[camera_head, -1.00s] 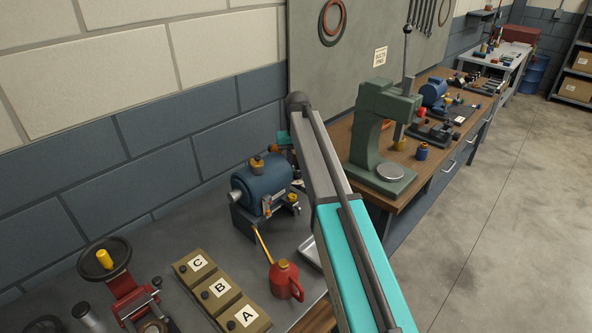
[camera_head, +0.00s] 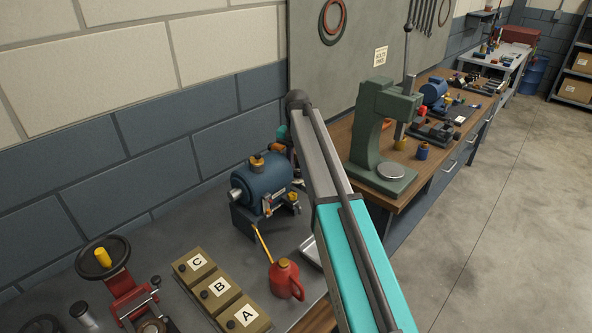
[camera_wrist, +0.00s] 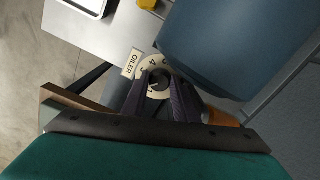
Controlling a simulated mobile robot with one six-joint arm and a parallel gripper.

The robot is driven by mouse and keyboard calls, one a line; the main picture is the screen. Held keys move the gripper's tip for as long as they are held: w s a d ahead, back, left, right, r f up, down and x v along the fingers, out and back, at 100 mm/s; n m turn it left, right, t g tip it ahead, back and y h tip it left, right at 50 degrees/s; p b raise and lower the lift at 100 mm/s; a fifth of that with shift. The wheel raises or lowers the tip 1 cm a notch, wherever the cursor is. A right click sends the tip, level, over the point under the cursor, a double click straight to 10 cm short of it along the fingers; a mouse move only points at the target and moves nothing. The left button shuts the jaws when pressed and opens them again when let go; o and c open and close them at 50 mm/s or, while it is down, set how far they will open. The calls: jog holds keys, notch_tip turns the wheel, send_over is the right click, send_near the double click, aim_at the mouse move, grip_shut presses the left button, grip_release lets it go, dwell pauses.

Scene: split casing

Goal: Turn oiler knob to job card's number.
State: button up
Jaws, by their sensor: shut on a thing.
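In the wrist view my gripper (camera_wrist: 160,90) is shut on the oiler knob (camera_wrist: 157,82), with a dark finger on each side of it. A cream dial ring (camera_wrist: 149,63) with dark numbers shows around the knob, partly hidden by the fingers. A white label (camera_wrist: 131,64) reading OILER sits beside the dial. I cannot tell which number the knob points at. The large blue housing (camera_wrist: 215,35) is close by; in the head view a blue cylindrical machine (camera_head: 262,185) stands on the bench. My arm hides the gripper's contact there. I cannot make out a readable job card.
A red oil can (camera_head: 284,279) and tan blocks marked A, B and C (camera_head: 219,287) stand in front of the machine. A red device with a handwheel (camera_head: 103,257) is at left. A green press (camera_head: 376,135) stands on the wooden bench to the right.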

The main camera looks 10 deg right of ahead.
aim_at(297, 172)
jog(key=shift+d+m, duration=0.1)
jog(key=shift+m, duration=2.2)
jog(key=o, duration=0.8)
jog(key=shift+r, duration=0.15)
jog(key=shift+w+r+p, duration=0.1)
jog(key=shift+r+p, duration=0.25)
jog(key=shift+r, duration=0.5)
jog(key=shift+r+p, duration=1.6)
jog(key=shift+r, duration=1.45)
